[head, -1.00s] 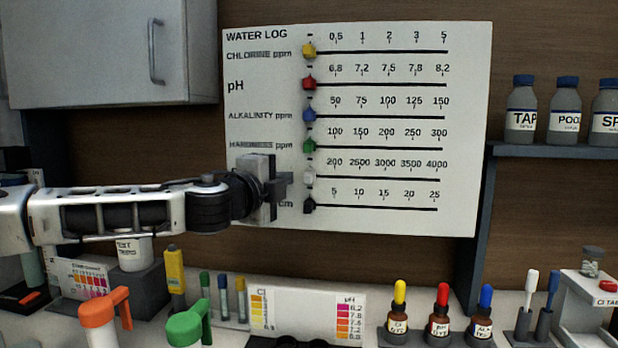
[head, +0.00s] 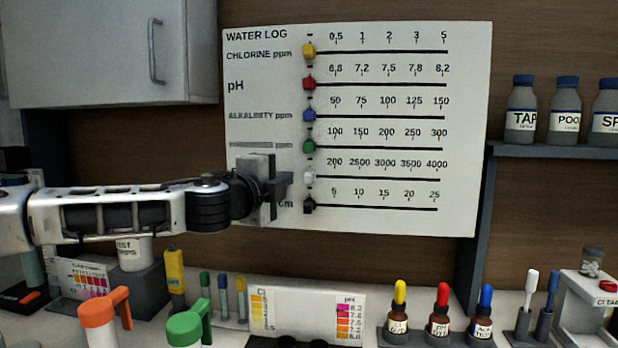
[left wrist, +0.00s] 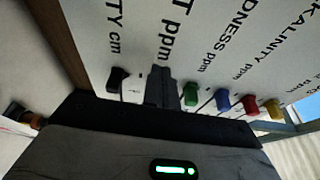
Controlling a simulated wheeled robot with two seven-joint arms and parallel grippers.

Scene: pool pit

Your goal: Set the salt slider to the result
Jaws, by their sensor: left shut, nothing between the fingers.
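The white water log board (head: 400,222) hangs on the wall with several slider rows. The white slider (head: 309,175), on the row marked 200 to 4000, sits at the far left end of its track. It also shows in the left wrist view (left wrist: 133,91), where its row label ends in "T ppm"; my gripper hides that label in the head view. My left gripper (head: 288,183) is shut and empty, just left of the white slider. In the left wrist view its fingers (left wrist: 163,87) stand between the white and green sliders; I cannot tell whether they touch one. My right gripper is not in view.
The green slider (head: 309,146) is just above and the black slider (head: 309,206) just below, both at their left ends. The tracks to the right are clear. Dropper bottles (head: 440,318) and a colour chart (head: 345,318) stand on the counter below.

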